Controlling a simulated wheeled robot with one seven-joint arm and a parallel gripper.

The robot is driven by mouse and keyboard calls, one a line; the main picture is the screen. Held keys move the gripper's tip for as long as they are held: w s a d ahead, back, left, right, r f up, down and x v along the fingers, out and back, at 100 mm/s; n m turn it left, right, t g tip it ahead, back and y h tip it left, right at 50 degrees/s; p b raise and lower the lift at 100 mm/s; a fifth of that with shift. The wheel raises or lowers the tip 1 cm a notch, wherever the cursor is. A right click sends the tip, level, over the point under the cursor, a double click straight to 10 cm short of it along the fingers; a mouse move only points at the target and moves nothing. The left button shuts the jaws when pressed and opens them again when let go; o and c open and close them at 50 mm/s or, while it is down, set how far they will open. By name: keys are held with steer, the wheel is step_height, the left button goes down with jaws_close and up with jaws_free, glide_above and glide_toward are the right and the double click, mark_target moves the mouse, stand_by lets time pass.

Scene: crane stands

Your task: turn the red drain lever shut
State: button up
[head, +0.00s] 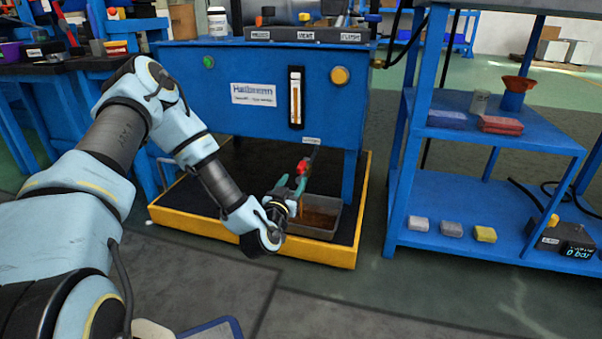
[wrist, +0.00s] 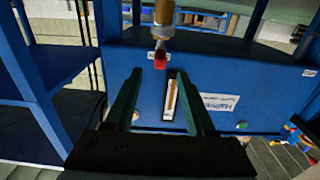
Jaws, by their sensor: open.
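The red drain lever (head: 303,165) sits on a short pipe under the blue tank (head: 270,60). In the wrist view the lever's red end (wrist: 160,59) shows below the brass-coloured pipe (wrist: 164,12). My gripper (head: 292,182) is just below and left of the lever in the head view, its teal fingers apart. In the wrist view my gripper (wrist: 159,75) is open and empty, with the red end centred between and slightly beyond the fingertips. I cannot tell whether a finger touches it. Part of the lever is hidden.
A drip tray (head: 325,233) with brown liquid stands under the drain on a yellow-edged platform (head: 200,224). A tank leg (head: 349,178) is close on the right. A blue shelf rack (head: 470,255) with blocks and a gauge box stands further right.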

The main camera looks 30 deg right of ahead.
mark_target(299, 172)
steer(key=b+x, duration=0.3)
steer(key=x, duration=0.5)
steer(key=shift+w+d, duration=0.25)
steer(key=shift+w, duration=0.05)
steer(key=shift+c, duration=0.2)
jaws_close()
stand_by(0.8)
